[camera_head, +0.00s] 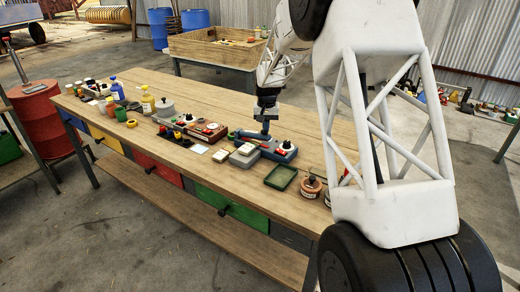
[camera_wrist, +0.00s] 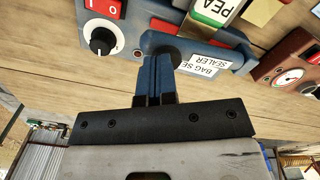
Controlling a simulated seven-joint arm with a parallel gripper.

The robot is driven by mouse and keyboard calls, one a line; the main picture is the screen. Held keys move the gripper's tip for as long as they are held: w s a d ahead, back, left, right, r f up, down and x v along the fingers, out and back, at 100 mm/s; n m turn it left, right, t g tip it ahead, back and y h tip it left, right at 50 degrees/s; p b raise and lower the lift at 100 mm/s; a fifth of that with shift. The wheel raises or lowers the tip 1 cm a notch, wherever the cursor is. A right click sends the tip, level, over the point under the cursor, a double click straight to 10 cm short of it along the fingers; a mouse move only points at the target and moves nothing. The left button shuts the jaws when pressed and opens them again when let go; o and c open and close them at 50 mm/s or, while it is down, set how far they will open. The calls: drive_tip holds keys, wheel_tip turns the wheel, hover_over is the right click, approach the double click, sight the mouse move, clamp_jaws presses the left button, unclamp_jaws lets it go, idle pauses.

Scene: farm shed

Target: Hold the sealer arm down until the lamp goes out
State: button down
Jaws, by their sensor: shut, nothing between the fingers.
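The blue bag sealer (camera_head: 281,153) stands on the wooden bench; it also shows in the wrist view (camera_wrist: 232,52) with a "BAG SEALER" label. It has a black-and-white dial (camera_wrist: 102,40) and a red switch (camera_wrist: 102,12). A small red spot (camera_wrist: 137,53) beside my fingers may be the lamp; whether it is lit I cannot tell. My gripper (camera_head: 265,130) points down at the sealer. In the wrist view its blue fingers (camera_wrist: 157,62) are shut and empty, over a dark round part of the sealer arm. Whether they press it is hidden.
A packet marked "PEA" (camera_wrist: 212,10) lies at the sealer. A red-brown device with a gauge (camera_wrist: 312,62) is close beside it. A green tray (camera_head: 281,177) and small jars (camera_head: 311,187) stand to the right. Bottles and tools crowd the bench's left; its back strip is clear.

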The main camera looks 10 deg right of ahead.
drive_tip(key=shift+r, duration=2.9)
drive_tip(key=s+a+r, duration=0.1)
drive_tip(key=s+r, duration=0.3)
drive_tip(key=s, duration=0.6)
drive_tip(key=s+a+r+n+t, duration=0.1)
drive_tip(key=s+r, duration=0.4)
drive_tip(key=s, duration=0.5)
drive_tip(key=s+a+r, duration=0.1)
drive_tip(key=s+r, duration=0.3)
drive_tip(key=s, duration=0.6)
drive_tip(key=s+f+n, duration=0.1)
drive_tip(key=s+f, duration=0.1)
drive_tip(key=s, duration=1.1)
drive_tip(key=s+a+f+t, duration=0.1)
drive_tip(key=s+f, duration=0.1)
drive_tip(key=s, duration=1.1)
drive_tip(key=shift+s+a+f+n+t, duration=0.2)
drive_tip(key=shift+s+a+n+t, duration=0.1)
drive_tip(key=shift+s+n, duration=0.1)
